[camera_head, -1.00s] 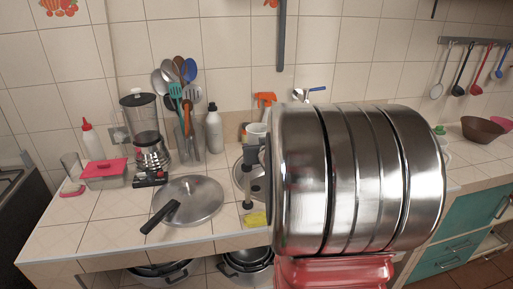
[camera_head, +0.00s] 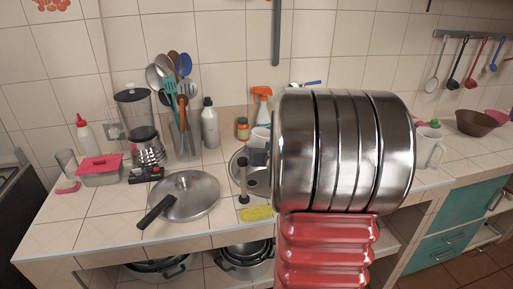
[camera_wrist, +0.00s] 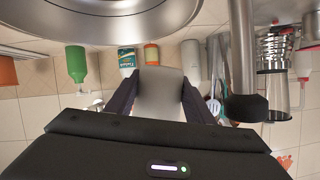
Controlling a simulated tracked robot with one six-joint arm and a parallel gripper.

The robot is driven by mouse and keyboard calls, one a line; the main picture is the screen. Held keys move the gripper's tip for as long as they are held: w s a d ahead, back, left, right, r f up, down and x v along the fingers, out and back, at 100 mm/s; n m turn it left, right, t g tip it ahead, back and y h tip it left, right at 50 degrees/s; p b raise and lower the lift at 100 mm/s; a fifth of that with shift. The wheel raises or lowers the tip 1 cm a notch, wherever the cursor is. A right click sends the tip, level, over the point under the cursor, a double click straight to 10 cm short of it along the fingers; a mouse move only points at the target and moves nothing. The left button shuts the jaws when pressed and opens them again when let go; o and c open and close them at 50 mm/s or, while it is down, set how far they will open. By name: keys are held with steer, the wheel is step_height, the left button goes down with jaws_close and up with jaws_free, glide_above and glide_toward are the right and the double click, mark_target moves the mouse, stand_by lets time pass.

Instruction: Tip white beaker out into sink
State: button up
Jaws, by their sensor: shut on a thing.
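The white beaker (camera_head: 261,137) shows in part at the left edge of my arm in the head view. It is also in the wrist view (camera_wrist: 162,92), between the two dark fingers of my gripper (camera_wrist: 163,100). My gripper is shut on it; in the head view the gripper (camera_head: 258,158) is mostly hidden by my arm. The sink (camera_head: 236,166) is a round metal basin in the counter, partly hidden behind my gripper and arm. The beaker is held above its area. Its exact tilt and its contents cannot be told.
A dark upright bar (camera_head: 243,182) stands at the sink's front. A yellow sponge (camera_head: 257,213) lies near the counter edge. A lidded pan (camera_head: 190,195), blender (camera_head: 137,125) and utensil holder (camera_head: 186,140) are left.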

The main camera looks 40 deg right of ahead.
step_height(320, 180, down, 6)
steer(key=m+t+y, duration=0.3)
steer(key=m, duration=0.4)
steer(key=shift+s+d+f, duration=0.25)
steer(key=shift+s+d, duration=0.1)
steer(key=shift+d, duration=0.05)
stand_by(1.4)
steer(key=shift+r+m+t, duration=0.5)
steer(key=shift+r+m, duration=0.15)
steer(key=shift+m, duration=0.15)
steer(key=shift+d+r+m+t, duration=0.1)
steer(key=shift+r+m+t, duration=0.2)
steer(key=shift+r+m, duration=0.35)
steer(key=shift+s+d+r+m+t, duration=0.2)
steer(key=shift+r+m+t, duration=0.2)
steer(key=shift+m, duration=0.45)
steer(key=shift+d+f+m, duration=0.2)
steer(key=shift+f+m, duration=0.05)
steer(key=shift+m, duration=0.45)
